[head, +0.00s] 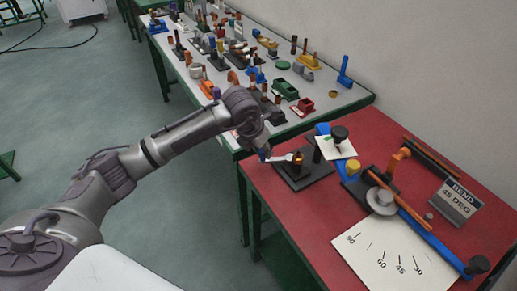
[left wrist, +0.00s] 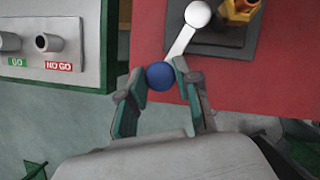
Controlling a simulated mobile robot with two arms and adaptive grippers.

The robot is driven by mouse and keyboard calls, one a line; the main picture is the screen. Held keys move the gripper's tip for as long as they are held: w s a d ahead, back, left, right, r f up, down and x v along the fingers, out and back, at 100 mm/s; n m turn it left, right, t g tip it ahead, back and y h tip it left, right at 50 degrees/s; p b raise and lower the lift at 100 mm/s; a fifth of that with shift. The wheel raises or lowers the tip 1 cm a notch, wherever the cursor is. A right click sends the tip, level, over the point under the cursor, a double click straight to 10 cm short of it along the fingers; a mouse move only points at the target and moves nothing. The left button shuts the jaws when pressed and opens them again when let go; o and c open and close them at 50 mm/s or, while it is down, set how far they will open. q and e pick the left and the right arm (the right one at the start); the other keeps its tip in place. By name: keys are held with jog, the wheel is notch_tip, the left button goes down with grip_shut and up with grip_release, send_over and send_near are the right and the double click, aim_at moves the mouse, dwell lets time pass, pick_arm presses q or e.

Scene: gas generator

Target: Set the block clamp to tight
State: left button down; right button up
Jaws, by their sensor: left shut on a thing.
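The block clamp has a dark square base (head: 305,183) on the red bench top, with an orange-brown part (head: 298,160) standing on it. Its pale lever (head: 281,158) points left towards my arm. In the left wrist view the lever (left wrist: 182,42) runs from a round white pivot (left wrist: 197,14) down to a blue ball knob (left wrist: 160,75), out past the dark base. My left gripper (left wrist: 160,77) is shut on the blue knob, one finger at each side. In the head view the gripper (head: 264,153) partly hides the knob. My right gripper is not in view.
On the red bench (head: 320,240) stand a blue bending fixture (head: 430,240), a white angle sheet (head: 390,258) and a "BEND 45 DEG" sign (head: 457,202). A GO / NO GO gauge block (left wrist: 50,45) is left of the gripper. A crowded grey bench (head: 335,97) stands behind.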

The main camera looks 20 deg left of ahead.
pick_arm(q)
jog(key=c, duration=0.8)
grip_release()
jog(key=shift+c, duration=0.2)
jog(key=v, duration=1.2)
jog(key=shift+d, duration=0.1)
